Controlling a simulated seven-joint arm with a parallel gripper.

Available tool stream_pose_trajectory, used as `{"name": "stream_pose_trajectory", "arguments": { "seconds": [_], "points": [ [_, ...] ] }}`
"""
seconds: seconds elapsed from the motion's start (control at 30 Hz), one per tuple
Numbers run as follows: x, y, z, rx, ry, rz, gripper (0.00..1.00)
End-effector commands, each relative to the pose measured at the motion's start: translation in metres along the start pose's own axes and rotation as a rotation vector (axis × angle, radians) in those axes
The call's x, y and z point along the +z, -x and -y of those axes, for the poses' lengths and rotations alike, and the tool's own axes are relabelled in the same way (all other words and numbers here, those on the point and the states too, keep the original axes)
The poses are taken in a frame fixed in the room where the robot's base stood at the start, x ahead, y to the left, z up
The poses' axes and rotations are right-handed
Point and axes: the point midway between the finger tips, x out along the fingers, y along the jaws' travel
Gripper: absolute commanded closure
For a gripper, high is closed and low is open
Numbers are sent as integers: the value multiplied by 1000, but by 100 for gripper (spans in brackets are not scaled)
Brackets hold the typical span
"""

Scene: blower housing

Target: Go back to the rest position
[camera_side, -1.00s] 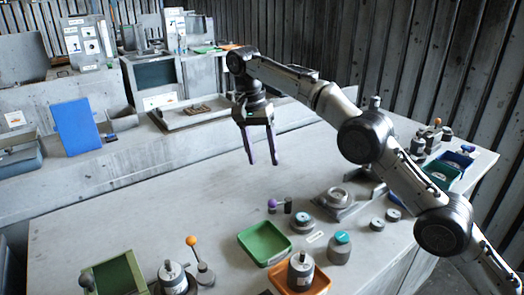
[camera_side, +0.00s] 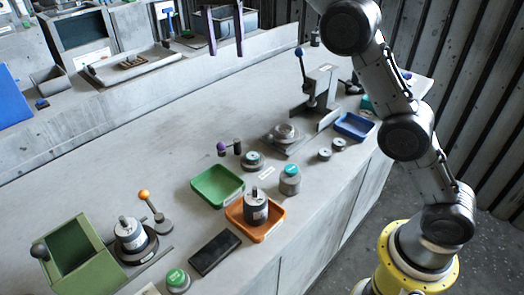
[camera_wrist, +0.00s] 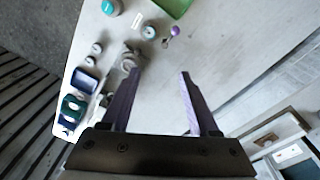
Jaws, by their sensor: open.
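My gripper (camera_side: 226,52) is at the top edge of the side view, cut off above its two purple-grey fingers. The fingers are apart with nothing between them. They appear above the back part of the grey bench (camera_side: 150,150), clear of the parts on it. In the wrist view my gripper (camera_wrist: 160,75) is also open and empty, with bare bench top between the fingers.
A green tray (camera_side: 207,190), an orange tray (camera_side: 235,217) holding a grey motor-like part (camera_side: 256,208), and a blue tray (camera_side: 354,128) stand on the bench. A blue-knobbed lever fixture (camera_side: 318,88) stands at back right. The bench's left middle is clear.

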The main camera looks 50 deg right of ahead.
Motion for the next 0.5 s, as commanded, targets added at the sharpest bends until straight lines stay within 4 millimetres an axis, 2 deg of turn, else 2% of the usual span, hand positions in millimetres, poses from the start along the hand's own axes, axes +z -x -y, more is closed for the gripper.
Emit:
{"name": "stream_pose_trajectory", "arguments": {
  "seconds": [0.03,0.2,0.33,0.5],
  "points": [
    [0,18,-18,-20,-6,-6,39],
    [3,54,-70,-77,15,-25,39],
    [9,70,-111,-124,57,-45,39],
    [22,76,-163,-183,135,-79,39]
  ]
}}
